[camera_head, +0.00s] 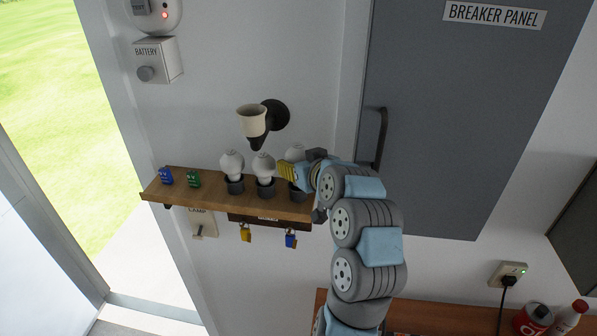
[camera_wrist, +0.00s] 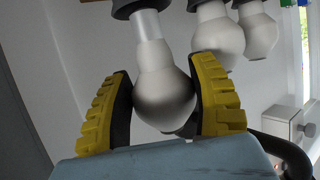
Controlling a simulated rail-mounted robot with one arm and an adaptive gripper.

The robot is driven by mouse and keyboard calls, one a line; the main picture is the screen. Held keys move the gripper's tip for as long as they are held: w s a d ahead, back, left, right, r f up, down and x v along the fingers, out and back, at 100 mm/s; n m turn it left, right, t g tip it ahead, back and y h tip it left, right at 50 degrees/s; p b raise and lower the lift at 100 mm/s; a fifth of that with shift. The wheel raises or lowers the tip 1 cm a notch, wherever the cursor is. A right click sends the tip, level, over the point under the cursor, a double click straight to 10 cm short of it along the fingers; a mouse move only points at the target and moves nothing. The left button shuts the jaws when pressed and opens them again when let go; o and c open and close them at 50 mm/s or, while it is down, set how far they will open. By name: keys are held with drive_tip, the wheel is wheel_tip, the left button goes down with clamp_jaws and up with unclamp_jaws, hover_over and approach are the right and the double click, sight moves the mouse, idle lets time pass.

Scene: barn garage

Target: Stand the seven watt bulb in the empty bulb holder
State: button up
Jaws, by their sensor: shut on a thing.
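My gripper (camera_wrist: 165,105) is shut on a white bulb (camera_wrist: 160,85), with its yellow-and-black fingers on either side of the globe. In the head view this bulb (camera_head: 294,153) is the rightmost of three, above the right dark holder (camera_head: 298,191), which my gripper partly covers. In the wrist view its pale base meets or nearly meets a dark ring (camera_wrist: 138,7); more of the base shows than on its neighbours, and I cannot tell if it is seated. Two other bulbs stand upright in the left holder (camera_head: 235,186) and middle holder (camera_head: 266,188). No wattage marking is readable.
The holders are on a wooden shelf (camera_head: 215,199) with blue (camera_head: 166,177) and green (camera_head: 193,179) figures at left. A wall lamp (camera_head: 252,120) is just above the bulbs. The grey breaker door's handle (camera_head: 381,138) is close right of my arm. Padlocks (camera_head: 246,232) hang below.

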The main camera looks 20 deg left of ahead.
drive_tip(key=shift+f, duration=1.55)
drive_tip(key=shift+f, duration=0.15)
drive_tip(key=o, duration=0.9)
drive_tip(key=shift+c, duration=0.2)
drive_tip(key=shift+r+p, duration=0.3)
drive_tip(key=shift+p, duration=0.1)
drive_tip(key=shift+s+d+b, duration=0.2)
drive_tip(key=shift+d+b, duration=0.1)
drive_tip(key=b+v, duration=0.2)
drive_tip(key=v, duration=0.9)
